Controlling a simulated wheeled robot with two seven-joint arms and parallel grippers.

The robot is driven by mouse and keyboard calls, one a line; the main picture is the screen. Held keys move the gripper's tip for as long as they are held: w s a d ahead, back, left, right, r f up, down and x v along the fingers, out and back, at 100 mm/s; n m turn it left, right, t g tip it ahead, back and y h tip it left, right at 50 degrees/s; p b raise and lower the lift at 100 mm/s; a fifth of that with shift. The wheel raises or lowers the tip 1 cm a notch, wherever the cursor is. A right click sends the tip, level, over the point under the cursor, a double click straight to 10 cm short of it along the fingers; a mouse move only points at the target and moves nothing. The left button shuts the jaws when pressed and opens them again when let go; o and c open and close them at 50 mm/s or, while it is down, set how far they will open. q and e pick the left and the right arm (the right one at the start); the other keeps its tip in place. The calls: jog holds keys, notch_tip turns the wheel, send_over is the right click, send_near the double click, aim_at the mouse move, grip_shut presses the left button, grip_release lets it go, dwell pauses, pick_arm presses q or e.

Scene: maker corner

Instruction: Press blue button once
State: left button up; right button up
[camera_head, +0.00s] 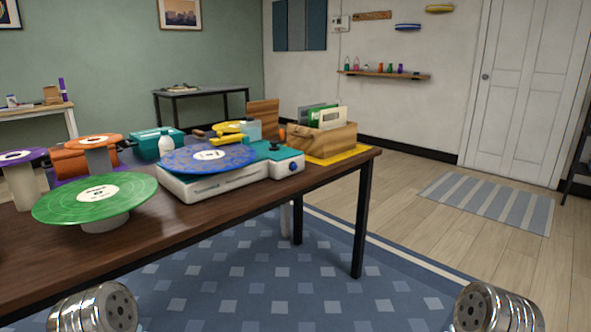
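A small blue button (293,167) is on the front face of the white and teal record player (215,187), near its right end. The record player stands on the dark wooden table. A blue speckled record (185,161) with a white label lies on its platter. A dark knob (274,147) sits on the teal top near the button. Silver ribbed parts of my two arms show at the bottom left and bottom right edges, well apart from the record player. No fingers of either gripper are in view.
On the dark table (160,226), a green record (65,208) rests on a round stand at the front left. A wooden crate (335,142) with sleeves stands at the right end on a yellow mat (345,157). Clear floor and a striped rug (490,200) lie to the right.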

pick_arm(q)
grip_shut()
dwell(1.8)
